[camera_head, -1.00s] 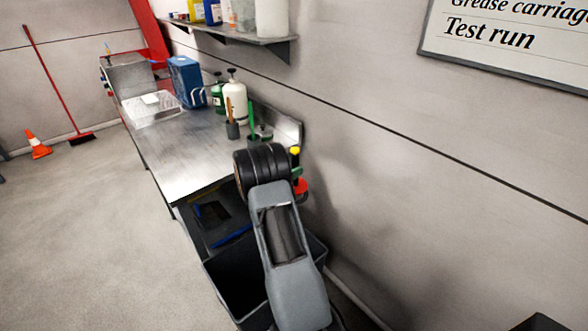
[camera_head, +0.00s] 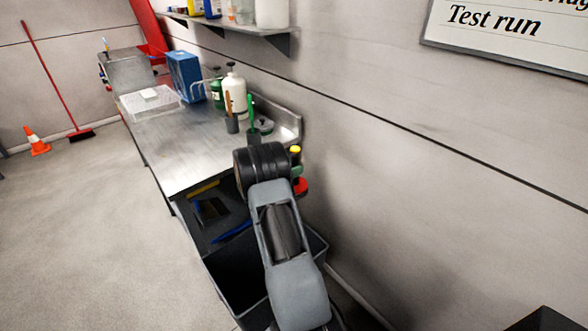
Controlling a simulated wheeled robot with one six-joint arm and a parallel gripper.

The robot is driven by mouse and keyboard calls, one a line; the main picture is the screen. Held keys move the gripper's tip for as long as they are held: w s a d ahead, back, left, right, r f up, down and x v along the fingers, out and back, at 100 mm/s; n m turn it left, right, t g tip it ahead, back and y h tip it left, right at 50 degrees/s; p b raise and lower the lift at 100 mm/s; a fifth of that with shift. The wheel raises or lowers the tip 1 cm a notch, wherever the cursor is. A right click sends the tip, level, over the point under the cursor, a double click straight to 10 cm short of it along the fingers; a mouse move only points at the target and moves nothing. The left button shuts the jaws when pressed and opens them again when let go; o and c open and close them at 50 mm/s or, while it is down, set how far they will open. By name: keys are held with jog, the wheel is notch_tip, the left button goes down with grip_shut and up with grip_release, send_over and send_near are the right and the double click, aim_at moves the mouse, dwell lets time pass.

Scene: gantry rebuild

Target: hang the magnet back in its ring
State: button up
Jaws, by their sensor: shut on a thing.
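My grey arm reaches up from the lower middle to a black wrist, which is over the near right corner of the steel bench (camera_head: 170,150). My gripper's fingers are hidden behind the arm and wrist, so I cannot see what they hold. Just right of the wrist, a yellow top (camera_head: 295,150), a green part (camera_head: 297,171) and a red part (camera_head: 300,187) show at the bench's near end. I cannot tell whether one of these is the magnet. No ring can be made out.
A dark open bin (camera_head: 225,268) stands below my arm. A shelf (camera_head: 235,32) hangs above.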

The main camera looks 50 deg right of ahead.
jog(key=shift+f+b, duration=0.45)
jog(key=shift+b, duration=0.05)
dwell(0.4)
jog(key=o, duration=1.1)
jog(key=shift+a+f, duration=0.1)
